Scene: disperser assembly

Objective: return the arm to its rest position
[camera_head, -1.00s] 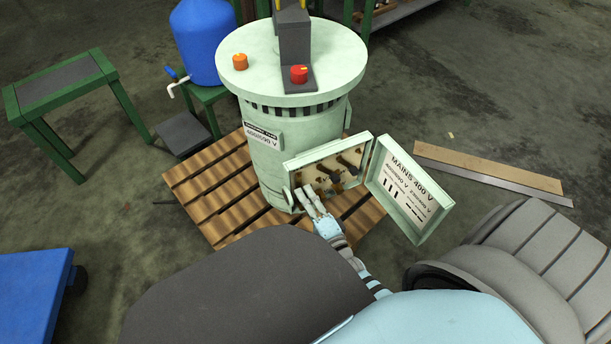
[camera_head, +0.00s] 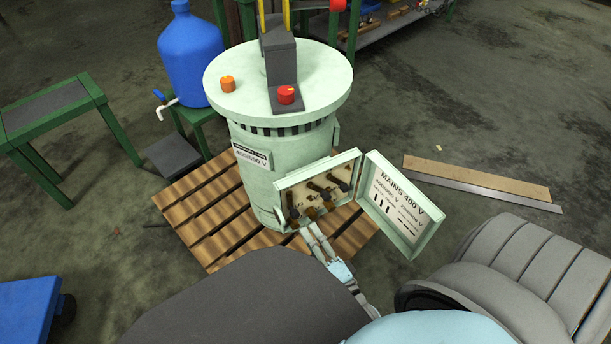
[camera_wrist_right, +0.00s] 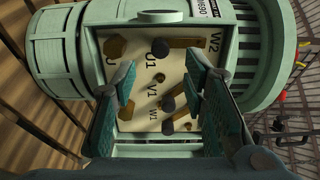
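My right gripper (camera_head: 311,233) is just in front of the lower edge of the open terminal box (camera_head: 319,190) on the pale green machine (camera_head: 285,170). In the right wrist view my right gripper (camera_wrist_right: 160,75) is open, its two teal-padded fingers spread with nothing held between them. Behind the fingers, that view shows the terminal board (camera_wrist_right: 146,70) with dark posts, brass-coloured links and labels such as U1, V1 and W2. The fingers hide parts of the board. My left gripper is not in view.
The box's lid (camera_head: 402,205) hangs open on the right. The machine stands on a wooden pallet (camera_head: 205,222). A green table (camera_head: 60,110) and blue barrel (camera_head: 190,55) stand left and behind. A plank (camera_head: 480,175) lies on the floor at right.

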